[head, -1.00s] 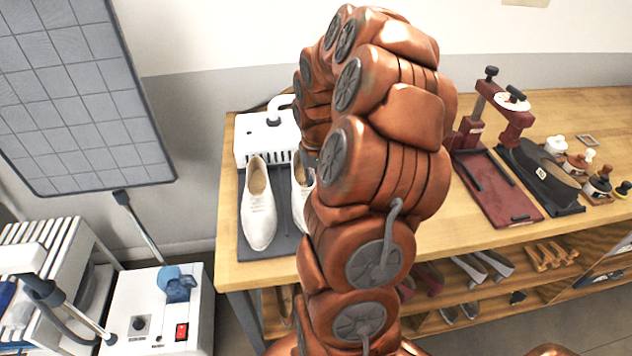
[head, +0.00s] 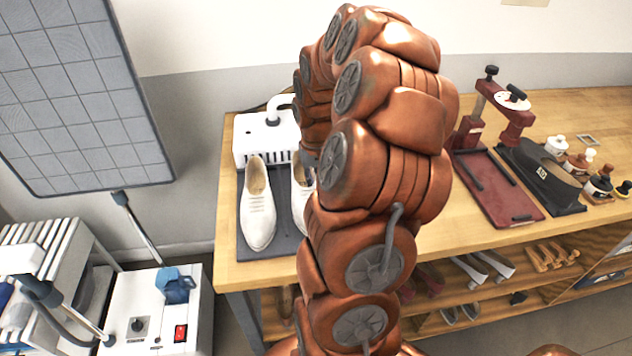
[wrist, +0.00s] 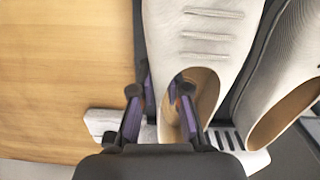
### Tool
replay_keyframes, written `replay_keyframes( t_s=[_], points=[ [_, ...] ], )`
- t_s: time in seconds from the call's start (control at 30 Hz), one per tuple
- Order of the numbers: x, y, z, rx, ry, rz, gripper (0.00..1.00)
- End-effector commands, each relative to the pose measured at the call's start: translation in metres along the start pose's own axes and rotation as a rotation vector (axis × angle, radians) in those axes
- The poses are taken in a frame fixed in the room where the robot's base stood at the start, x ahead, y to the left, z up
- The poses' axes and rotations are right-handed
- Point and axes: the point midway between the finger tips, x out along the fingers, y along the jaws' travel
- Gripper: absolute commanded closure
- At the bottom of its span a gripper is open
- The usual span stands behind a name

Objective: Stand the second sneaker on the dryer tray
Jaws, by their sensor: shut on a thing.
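One white sneaker (head: 258,212) stands on the left of the dark dryer tray (head: 275,247), toe toward me. The second white sneaker (head: 298,198) is beside it on the right, mostly hidden behind my arm. In the wrist view, my gripper (wrist: 160,92) is shut on the side wall of the second sneaker (wrist: 197,38), one finger inside its opening and one outside. That sneaker looks upright and over the tray; whether its sole fully touches is hidden. The first sneaker (wrist: 288,85) shows at right in the wrist view, close beside it.
The white dryer unit (head: 252,148) with a curved pipe stands behind the tray. A red press (head: 497,190), a black stand (head: 538,178) and small bottles (head: 597,187) occupy the right of the wooden bench (head: 420,238). A white control box (head: 155,310) stands at lower left.

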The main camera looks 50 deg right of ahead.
Motion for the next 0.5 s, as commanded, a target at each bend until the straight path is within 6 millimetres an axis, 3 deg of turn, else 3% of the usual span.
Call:
replay_keyframes(
  t_s=[0.5],
  points=[
    [0.0035, 0.0001, -0.0001, 0.0, 0.0, 0.0, 1.0]
  ],
)
